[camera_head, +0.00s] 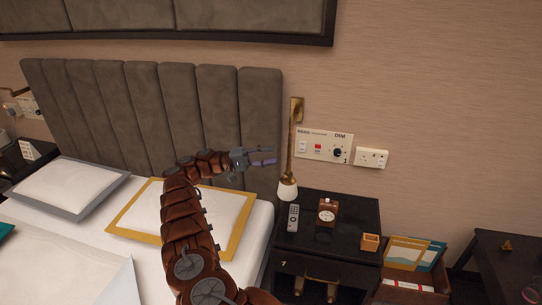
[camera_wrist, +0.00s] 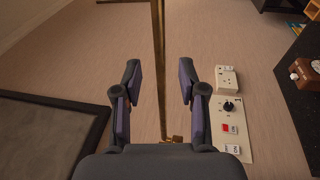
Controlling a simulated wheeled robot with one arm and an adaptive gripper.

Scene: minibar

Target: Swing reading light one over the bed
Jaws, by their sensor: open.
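The reading light is a slim brass arm (camera_head: 291,145) on a wall plate just right of the headboard. Its arm hangs down to a white-tipped lamp head (camera_head: 287,190) above the nightstand's back left corner. My gripper (camera_head: 274,156) is open and empty, just left of the brass arm in the head view, fingers pointing right. In the wrist view the brass arm (camera_wrist: 159,70) runs up between the two open fingers of my gripper (camera_wrist: 159,72), apart from both. I cannot tell its depth. The lamp head is outside the wrist view.
A switch panel (camera_head: 324,146) marked 1 and a socket (camera_head: 371,158) are on the wall to the right. The padded headboard (camera_head: 215,120) and bed (camera_head: 60,235) are left.

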